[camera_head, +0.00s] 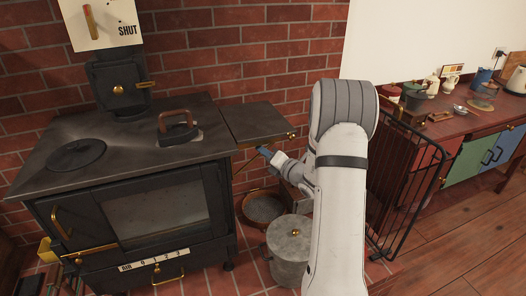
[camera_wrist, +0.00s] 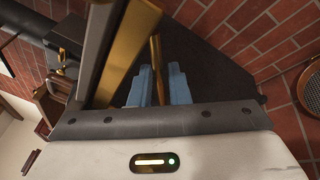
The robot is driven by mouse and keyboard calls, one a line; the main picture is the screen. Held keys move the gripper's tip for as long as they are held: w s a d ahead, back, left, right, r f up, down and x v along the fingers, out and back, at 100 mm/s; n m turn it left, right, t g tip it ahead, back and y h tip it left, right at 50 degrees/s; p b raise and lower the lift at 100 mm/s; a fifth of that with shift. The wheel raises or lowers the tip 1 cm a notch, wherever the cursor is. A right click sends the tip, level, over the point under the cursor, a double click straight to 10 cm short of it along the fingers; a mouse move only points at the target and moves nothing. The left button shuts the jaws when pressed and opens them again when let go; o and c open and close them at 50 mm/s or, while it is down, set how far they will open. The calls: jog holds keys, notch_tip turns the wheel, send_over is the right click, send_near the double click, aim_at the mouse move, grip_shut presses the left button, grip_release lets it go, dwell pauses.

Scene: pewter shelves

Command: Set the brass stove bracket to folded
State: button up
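The brass stove bracket (camera_head: 246,160) is a thin slanted strut under the dark side shelf (camera_head: 257,121) at the stove's right. The shelf is up, level with the stove top. In the wrist view a broad brass bar (camera_wrist: 128,48) runs along the left, and a thinner brass rod (camera_wrist: 155,45) reaches down between my fingers. My gripper (camera_head: 265,151) is below the shelf's right part. The exact contact is partly hidden by the fingers.
A lidded grey bin (camera_head: 289,253) and a round brown pan (camera_head: 264,207) stand on the floor below my gripper. A black rail guard (camera_head: 412,185) stands right of my arm. The stove (camera_head: 150,205) fills the left. A counter with kitchenware is at the far right.

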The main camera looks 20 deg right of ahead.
jog(key=shift+w+a, duration=0.15)
jog(key=shift+w, duration=0.25)
jog(key=shift+c, duration=0.4)
grip_shut()
